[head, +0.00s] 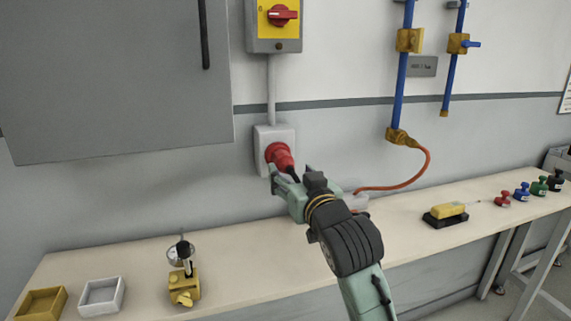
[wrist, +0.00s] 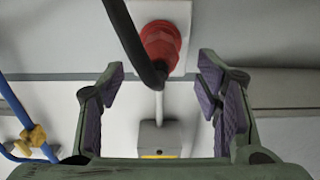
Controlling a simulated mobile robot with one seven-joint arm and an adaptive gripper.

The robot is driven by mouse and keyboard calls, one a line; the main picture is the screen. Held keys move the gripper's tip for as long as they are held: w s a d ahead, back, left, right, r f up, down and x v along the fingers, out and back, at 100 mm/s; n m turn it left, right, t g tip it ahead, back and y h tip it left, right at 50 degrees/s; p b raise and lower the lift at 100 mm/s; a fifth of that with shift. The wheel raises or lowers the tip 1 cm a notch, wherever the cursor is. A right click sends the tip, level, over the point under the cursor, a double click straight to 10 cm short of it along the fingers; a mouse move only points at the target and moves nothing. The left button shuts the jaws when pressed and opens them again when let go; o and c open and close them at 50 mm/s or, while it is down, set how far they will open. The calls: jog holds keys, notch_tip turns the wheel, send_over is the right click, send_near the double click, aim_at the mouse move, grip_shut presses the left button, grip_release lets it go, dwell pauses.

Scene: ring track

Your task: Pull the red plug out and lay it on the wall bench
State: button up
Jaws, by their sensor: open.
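The red plug (head: 280,155) sits in the grey wall socket (head: 262,135) below the switch box. In the wrist view the red plug (wrist: 160,45) shows at top centre, with its dark cable crossing in front of it. My gripper (head: 285,178) is just in front of the plug and slightly below it in the head view. In the wrist view my gripper (wrist: 160,90) has its fingers wide apart, with nothing held between them. The plug lies beyond the fingertips. The wall bench (head: 400,255) runs along the wall beneath; its top is partly hidden by my arm.
A yellow tray (head: 42,303), a white tray (head: 101,295) and a brass device (head: 184,275) stand on the bench at left. A yellow tool (head: 447,213) and several coloured knobbed pieces (head: 521,192) stand at right. An orange hose (head: 415,175) hangs near the plug. A grey cabinet (head: 115,80) overhangs the left.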

aim_at(284, 163)
jog(key=shift+p+x, duration=0.45)
jog(key=shift+x, duration=2.85)
jog(key=shift+c, duration=0.2)
grip_shut()
jog(key=shift+s, duration=0.1)
jog(key=shift+v, duration=2.9)
